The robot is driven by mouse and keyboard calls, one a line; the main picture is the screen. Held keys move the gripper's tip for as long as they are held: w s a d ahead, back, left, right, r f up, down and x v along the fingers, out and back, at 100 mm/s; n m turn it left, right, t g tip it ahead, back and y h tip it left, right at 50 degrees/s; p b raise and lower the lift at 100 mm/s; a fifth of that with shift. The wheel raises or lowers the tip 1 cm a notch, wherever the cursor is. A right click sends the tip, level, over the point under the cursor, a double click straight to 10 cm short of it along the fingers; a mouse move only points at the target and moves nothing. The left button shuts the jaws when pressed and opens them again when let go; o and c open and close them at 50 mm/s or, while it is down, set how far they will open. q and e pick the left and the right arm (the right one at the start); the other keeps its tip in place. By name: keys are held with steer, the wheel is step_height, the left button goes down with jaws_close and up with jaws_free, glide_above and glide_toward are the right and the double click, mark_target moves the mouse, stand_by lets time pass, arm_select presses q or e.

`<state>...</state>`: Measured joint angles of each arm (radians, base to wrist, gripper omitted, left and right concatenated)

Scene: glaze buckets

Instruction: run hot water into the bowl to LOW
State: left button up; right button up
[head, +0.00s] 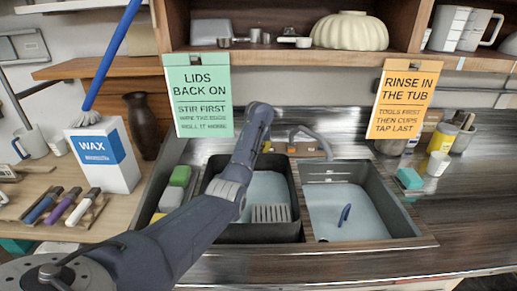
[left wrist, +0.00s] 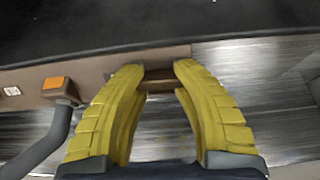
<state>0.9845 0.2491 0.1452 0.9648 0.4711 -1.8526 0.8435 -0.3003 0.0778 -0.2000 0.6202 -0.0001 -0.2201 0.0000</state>
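The twin sink has a left bowl (head: 250,233) with dark walls and a right bowl (head: 395,190). Pale blue shows on both floors; I cannot read a level or see a LOW mark. The grey tap spout (head: 312,137) rises behind the sink, on a brown body that also shows in the left wrist view (left wrist: 20,78), with an orange square (left wrist: 55,83). My left gripper (head: 267,146) is behind the left bowl, left of the spout. In the left wrist view its yellow fingertips (left wrist: 160,68) are apart, with brown material seen between them; contact is unclear. My right gripper is out of view.
Two hanging signs, green (head: 203,95) and orange (head: 404,99), flank the tap. A blue tool (head: 345,213) lies in the right bowl. Sponges (head: 175,188) sit at the left rim and a teal block (head: 409,178) at the right. A wax box (head: 103,155) stands left.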

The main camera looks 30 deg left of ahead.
arm_select(q)
steer(key=o, duration=0.4)
steer(key=shift+w+a+r, duration=0.2)
steer(key=shift+w+r, duration=0.05)
steer(key=shift+r, duration=0.3)
steer(key=shift+s+a+f, duration=0.1)
steer(key=shift+s+a, duration=0.1)
steer(key=shift+a, duration=0.1)
steer(key=shift+d+f, duration=0.15)
steer(key=shift+d, duration=0.1)
steer(key=shift+s+d+r, duration=0.15)
steer(key=shift+d+r, duration=0.1)
steer(key=shift+r, duration=0.15)
steer(key=v, duration=1.1)
